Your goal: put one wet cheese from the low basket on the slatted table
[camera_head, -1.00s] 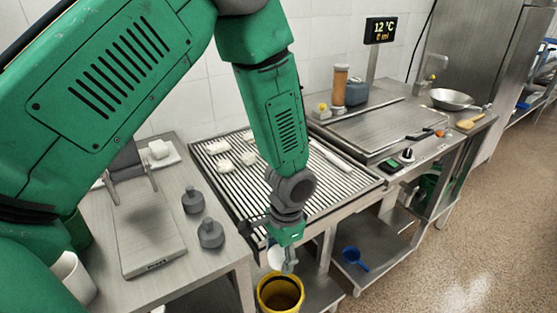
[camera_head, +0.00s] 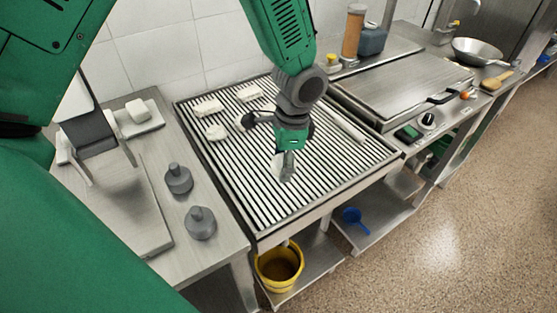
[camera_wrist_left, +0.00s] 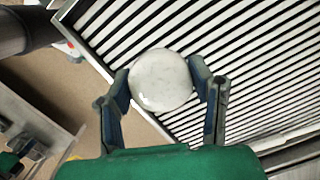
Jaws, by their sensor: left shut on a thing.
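My left gripper (camera_head: 286,175) is shut on a round, white, shiny cheese (camera_wrist_left: 161,80). The left wrist view shows the cheese between its two fingers; in the head view only a pale part of it shows beside the fingers. The gripper points down over the slatted table (camera_head: 310,190), near its front part; the gap to the slats cannot be judged. Several white cheeses lie toward the table's back left, among them one (camera_head: 207,107), one (camera_head: 249,93) and one (camera_head: 216,132). I cannot make out the low basket. My right gripper is not in view.
A yellow bucket (camera_head: 264,277) stands on the low shelf below. Grey weights (camera_head: 178,179) and a steel scale (camera_head: 145,225) occupy the left counter. A pale rod (camera_head: 347,126) lies along the slatted table's right side. The front slats look clear.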

